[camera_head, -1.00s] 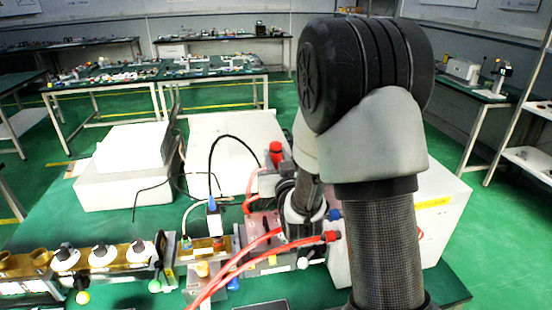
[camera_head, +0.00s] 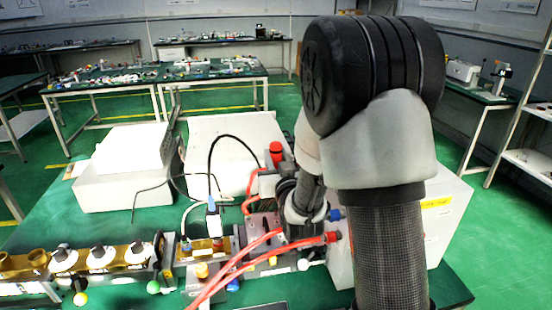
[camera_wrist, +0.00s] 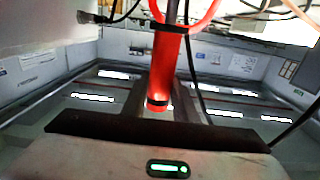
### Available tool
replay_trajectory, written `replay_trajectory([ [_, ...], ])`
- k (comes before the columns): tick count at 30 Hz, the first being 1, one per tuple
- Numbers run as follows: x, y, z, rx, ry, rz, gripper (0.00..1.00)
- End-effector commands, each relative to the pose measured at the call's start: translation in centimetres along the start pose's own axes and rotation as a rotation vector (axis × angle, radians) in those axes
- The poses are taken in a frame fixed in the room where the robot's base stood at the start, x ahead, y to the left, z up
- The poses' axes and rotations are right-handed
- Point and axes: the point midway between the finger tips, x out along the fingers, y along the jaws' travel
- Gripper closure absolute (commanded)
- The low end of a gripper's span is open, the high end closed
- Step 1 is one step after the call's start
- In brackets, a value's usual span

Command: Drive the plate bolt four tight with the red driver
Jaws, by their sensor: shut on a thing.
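The red driver (camera_wrist: 165,65) shows in the wrist view as a red rod with dark bands, between the two fingers of my gripper (camera_wrist: 160,103). My gripper is shut on it. In the head view the driver's red top (camera_head: 276,149) stands up just left of my arm, over the waveguide bench. A dark plate-like part (camera_head: 262,222) lies below it among the hoses. Plate bolt four cannot be made out, and the driver's tip and its contact with any bolt are hidden.
Red hoses (camera_head: 240,268) curve in front of the work area, and a black cable (camera_head: 212,160) arches to its left. A brass waveguide row with white knobs (camera_head: 98,257) runs left. White boxes (camera_head: 125,165) stand behind; another box (camera_head: 437,225) stands at right.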

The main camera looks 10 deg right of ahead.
Motion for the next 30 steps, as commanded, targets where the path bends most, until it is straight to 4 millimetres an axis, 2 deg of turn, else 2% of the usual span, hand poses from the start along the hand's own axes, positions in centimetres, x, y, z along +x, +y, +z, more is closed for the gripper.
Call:
replay_trajectory([
  [13,0.0,0.0,0.0,0.0,0.004,0.0,1.0],
  [30,0.1,0.0,2.4,0.0,0.005,0.0,1.0],
])
